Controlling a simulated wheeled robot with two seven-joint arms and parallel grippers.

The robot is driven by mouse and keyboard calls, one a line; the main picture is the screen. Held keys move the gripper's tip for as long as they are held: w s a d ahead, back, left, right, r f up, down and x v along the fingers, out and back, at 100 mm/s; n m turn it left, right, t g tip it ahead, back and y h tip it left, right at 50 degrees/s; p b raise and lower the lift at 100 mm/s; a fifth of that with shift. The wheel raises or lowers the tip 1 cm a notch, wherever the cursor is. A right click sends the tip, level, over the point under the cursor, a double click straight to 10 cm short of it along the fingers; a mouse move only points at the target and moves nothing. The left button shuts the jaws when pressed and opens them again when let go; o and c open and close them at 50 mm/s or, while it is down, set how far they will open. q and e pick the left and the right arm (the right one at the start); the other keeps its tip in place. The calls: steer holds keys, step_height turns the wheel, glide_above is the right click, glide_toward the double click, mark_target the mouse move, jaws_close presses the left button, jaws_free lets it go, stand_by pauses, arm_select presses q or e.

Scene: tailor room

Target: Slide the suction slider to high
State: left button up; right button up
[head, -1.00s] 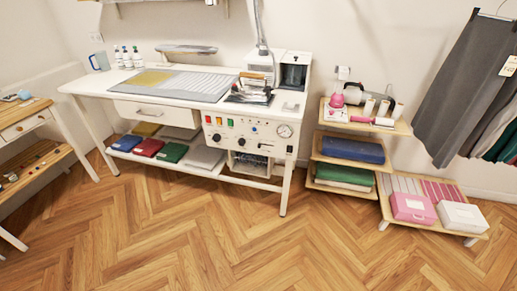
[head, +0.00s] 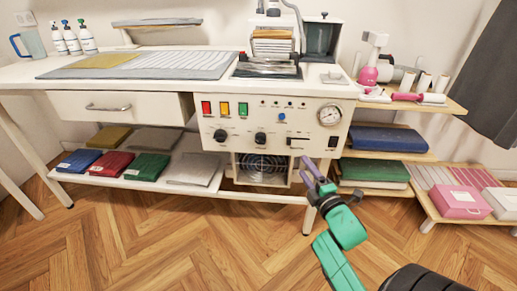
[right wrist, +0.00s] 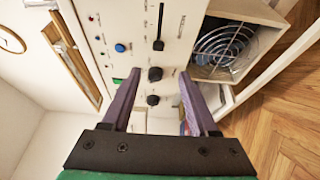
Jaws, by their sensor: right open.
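The white control panel (head: 275,112) of the table carries the suction slider (head: 297,139), a dark horizontal slot right of two black knobs. In the right wrist view the slider (right wrist: 160,25) runs up the picture. Its dark handle (right wrist: 158,45) sits at the slot's lower end there, nearest the knobs. My right gripper (head: 299,169) has purple fingers and is in front of the panel, just below the slider in the head view. In the right wrist view its open, empty fingers (right wrist: 158,74) stand either side of a black knob (right wrist: 155,74), apart from the slider handle. My left gripper is not in view.
Red, yellow and green buttons (head: 224,108), a blue button (head: 282,116) and a gauge (head: 329,115) share the panel. An open box with a fan (head: 263,166) is below it. A wooden shelf (head: 430,107) stands close on the right. The floor in front is clear.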

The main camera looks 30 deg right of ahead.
mark_target(290, 144)
steer(key=x, duration=0.4)
steer(key=b+x, duration=0.1)
steer(key=x, duration=0.3)
steer(key=b+x, duration=0.1)
steer(key=x, duration=0.4)
steer(key=shift+s+d+r, duration=0.15)
steer(key=shift+d, duration=0.1)
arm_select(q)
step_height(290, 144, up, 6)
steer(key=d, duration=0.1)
arm_select(e)
jaws_close()
